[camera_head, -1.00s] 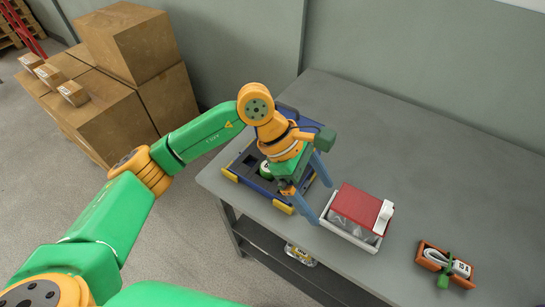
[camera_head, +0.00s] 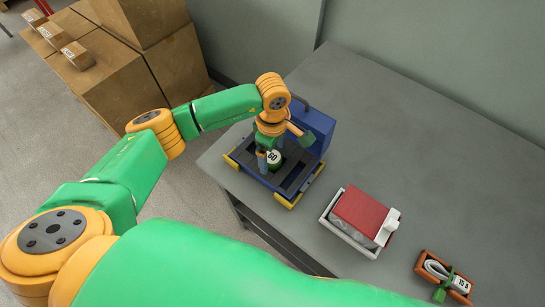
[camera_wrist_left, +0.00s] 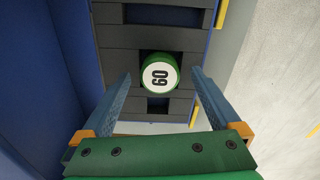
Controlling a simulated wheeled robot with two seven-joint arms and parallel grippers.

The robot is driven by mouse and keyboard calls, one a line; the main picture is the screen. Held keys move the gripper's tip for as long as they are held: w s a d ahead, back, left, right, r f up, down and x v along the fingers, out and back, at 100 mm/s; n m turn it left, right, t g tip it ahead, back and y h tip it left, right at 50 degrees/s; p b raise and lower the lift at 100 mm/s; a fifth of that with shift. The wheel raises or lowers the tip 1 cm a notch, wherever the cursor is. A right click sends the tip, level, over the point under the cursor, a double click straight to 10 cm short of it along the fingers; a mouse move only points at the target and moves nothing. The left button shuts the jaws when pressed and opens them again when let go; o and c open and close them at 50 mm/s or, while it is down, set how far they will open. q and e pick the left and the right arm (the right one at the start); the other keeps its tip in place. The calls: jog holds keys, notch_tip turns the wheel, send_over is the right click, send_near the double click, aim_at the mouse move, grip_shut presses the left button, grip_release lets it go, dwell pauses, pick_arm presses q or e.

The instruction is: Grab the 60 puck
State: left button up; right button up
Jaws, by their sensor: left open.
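The 60 puck (camera_head: 274,158) is a short green cylinder with a white top marked 60. It sits in a slot of the dark insert in a blue case (camera_head: 243,164) with yellow corners. In the left wrist view the puck (camera_wrist_left: 159,74) lies face up, centred beyond the fingertips. My left gripper (camera_head: 270,158) is over the case, pointing down. In the left wrist view its two blue fingers (camera_wrist_left: 160,78) are spread wide, one on each side of the puck, with gaps and nothing between them gripped. My right gripper is in neither view.
The case's raised blue lid (camera_head: 315,128) stands behind the gripper. To the right are a white tray (camera_head: 347,237) with a red-topped box (camera_head: 362,214) and an orange tray (camera_head: 421,268) with small items. The grey table (camera_head: 420,150) is otherwise clear.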

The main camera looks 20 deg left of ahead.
pick_arm(q)
jog(key=shift+s+f, duration=0.15)
jog(key=shift+f, duration=0.25)
jog(key=c, duration=1.5)
